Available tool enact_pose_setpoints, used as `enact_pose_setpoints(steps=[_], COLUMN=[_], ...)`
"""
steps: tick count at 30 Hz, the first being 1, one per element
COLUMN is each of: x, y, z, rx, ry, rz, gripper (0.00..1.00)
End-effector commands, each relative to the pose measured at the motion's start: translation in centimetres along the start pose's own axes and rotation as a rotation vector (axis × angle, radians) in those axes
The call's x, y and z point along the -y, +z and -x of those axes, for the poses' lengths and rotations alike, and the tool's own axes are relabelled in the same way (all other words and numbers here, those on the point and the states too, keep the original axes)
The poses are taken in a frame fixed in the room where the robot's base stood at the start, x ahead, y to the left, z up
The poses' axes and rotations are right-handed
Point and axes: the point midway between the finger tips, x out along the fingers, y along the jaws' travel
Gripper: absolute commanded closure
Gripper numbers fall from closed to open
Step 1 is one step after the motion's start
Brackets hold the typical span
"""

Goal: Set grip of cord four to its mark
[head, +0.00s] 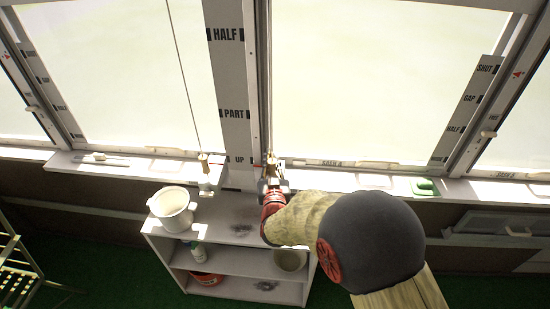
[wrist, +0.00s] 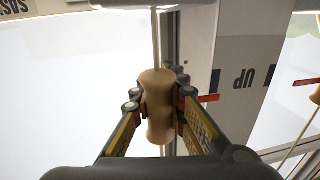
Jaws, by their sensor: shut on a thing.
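My gripper (head: 272,184) is shut on a tan, waisted wooden grip (wrist: 158,105), with a finger on each side of it in the wrist view (wrist: 158,112). A pale cord (wrist: 156,40) runs from the grip. In the head view the held grip (head: 271,160) is mostly hidden by my gripper, just right of the grey marked board (head: 233,75). The board reads HALF, PART and UP from top to bottom. The UP mark (head: 237,160) is roughly level with the held grip; it appears upside down in the wrist view (wrist: 255,78). No cord number is readable.
Another wooden grip (head: 204,158) hangs on a cord left of the board. Below the sill, a shelf unit (head: 150,240) carries a white pot (head: 172,208). A green item (head: 425,187) lies on the right sill. A metal ladder (head: 20,265) stands at lower left.

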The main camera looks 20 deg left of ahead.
Motion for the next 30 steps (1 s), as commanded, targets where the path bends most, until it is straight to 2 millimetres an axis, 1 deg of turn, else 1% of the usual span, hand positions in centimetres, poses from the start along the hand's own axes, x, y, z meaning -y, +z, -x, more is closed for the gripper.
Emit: enact_pose_setpoints(steps=[1, 15, 16, 26, 30], x=[-0.13, -0.01, -0.02, 0.1, 0.16], y=[1.51, 1.94, 1.95, 1.31, 1.06], z=[0.26, 0.24, 0.24, 0.06, -0.01], rx=[0.018, 0.021, 0.021, 0.01, 0.006], ry=[0.002, 0.003, 0.003, 0.002, 0.001], rz=[0.005, 0.006, 0.006, 0.003, 0.002], gripper=[1.0, 1.0, 0.87, 0.69, 0.69])
